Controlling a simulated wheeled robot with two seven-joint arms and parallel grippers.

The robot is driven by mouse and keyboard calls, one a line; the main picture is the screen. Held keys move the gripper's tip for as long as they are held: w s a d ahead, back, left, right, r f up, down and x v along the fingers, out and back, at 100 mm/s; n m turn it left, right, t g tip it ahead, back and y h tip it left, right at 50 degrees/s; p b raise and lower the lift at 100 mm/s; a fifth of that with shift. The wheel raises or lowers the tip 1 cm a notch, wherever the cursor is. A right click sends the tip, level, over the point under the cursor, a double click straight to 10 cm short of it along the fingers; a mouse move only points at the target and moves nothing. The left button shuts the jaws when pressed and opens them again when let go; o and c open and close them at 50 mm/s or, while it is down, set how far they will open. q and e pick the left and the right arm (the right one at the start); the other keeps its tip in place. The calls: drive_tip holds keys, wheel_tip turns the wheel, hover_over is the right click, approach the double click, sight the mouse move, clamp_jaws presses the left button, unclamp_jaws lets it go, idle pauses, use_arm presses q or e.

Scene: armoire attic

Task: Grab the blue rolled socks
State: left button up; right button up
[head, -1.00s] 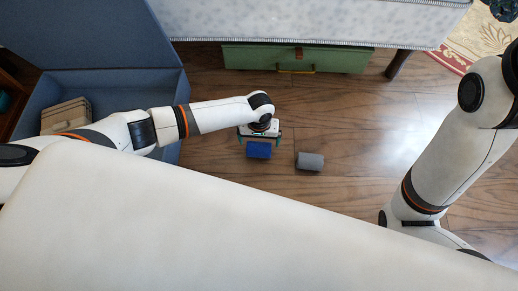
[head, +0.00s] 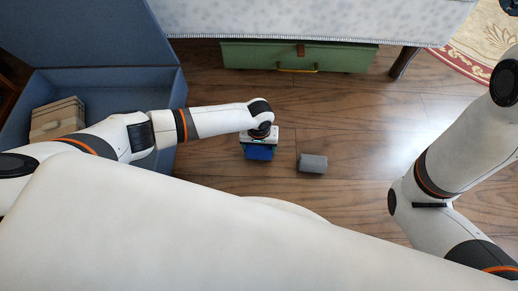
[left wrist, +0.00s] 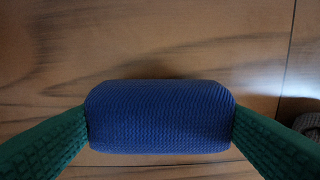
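The blue rolled socks (head: 259,153) lie on the wooden floor, partly hidden under my left gripper in the head view. In the left wrist view the blue roll (left wrist: 160,117) fills the middle, between the two green fingers. My left gripper (head: 260,147) points down over the socks. In the left wrist view its fingers (left wrist: 160,125) stand at both ends of the roll and appear to touch it. My right arm (head: 440,180) is at the right; its gripper is out of view.
A grey roll (head: 312,163) lies on the floor right of the blue one. An open blue chest (head: 100,88) with wooden boxes (head: 57,118) inside stands at the left. A green drawer box (head: 300,56) sits under the bed at the back. The floor at centre right is clear.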

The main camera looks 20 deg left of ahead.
use_arm(q)
drive_tip(key=shift+c, duration=1.3)
